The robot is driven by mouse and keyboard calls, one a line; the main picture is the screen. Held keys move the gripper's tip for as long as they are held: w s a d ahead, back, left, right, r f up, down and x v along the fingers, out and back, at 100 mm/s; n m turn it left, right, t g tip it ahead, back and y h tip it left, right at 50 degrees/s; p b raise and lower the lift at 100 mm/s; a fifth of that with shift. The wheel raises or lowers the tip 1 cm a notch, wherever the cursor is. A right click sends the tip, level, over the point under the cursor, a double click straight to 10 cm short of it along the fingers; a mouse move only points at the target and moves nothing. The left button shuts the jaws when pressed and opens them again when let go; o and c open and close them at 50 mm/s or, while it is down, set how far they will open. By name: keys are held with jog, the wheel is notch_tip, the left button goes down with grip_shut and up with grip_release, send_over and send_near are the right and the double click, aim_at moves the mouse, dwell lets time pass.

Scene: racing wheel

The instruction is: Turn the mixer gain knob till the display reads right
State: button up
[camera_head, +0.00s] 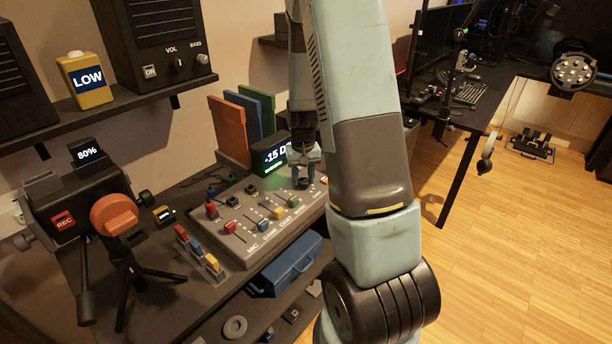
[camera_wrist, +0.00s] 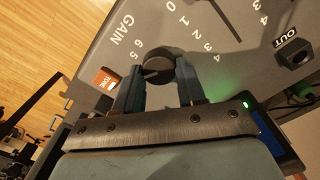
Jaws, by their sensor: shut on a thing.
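The grey mixer (camera_head: 240,238) stands on the dark desk, with sliders, coloured caps and channel labels. Its small display (camera_head: 270,156) reads "-15 D"; my gripper hides the rest of the text. My gripper (camera_head: 304,163) reaches down at the mixer's back right. In the wrist view the mixer panel (camera_wrist: 225,55) shows the word GAIN and a ring of numbers around the dark round gain knob (camera_wrist: 158,66). My gripper there (camera_wrist: 157,82) is shut on the knob, one finger on each side. A pale mark on the knob points roughly left, near the 6 and 5.
A camera on a tripod (camera_head: 85,215) stands left of the mixer. Books (camera_head: 232,130) stand behind it. A shelf above holds speakers (camera_head: 155,40) and a yellow LOW bottle (camera_head: 86,82). A blue case (camera_head: 287,268) lies below the mixer. Open floor lies right.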

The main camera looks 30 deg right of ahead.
jog(key=m, duration=0.5)
jog(key=shift+w+m, duration=0.1)
jog(key=shift+m, duration=0.2)
jog(key=shift+o, duration=0.2)
jog(key=m, duration=0.5)
jog(key=shift+a+r, duration=0.1)
jog(key=shift+a, duration=0.05)
jog(key=shift+m, duration=0.3)
jog(key=shift+w, duration=0.1)
jog(key=o, duration=0.8)
jog(key=shift+o, duration=1.1)
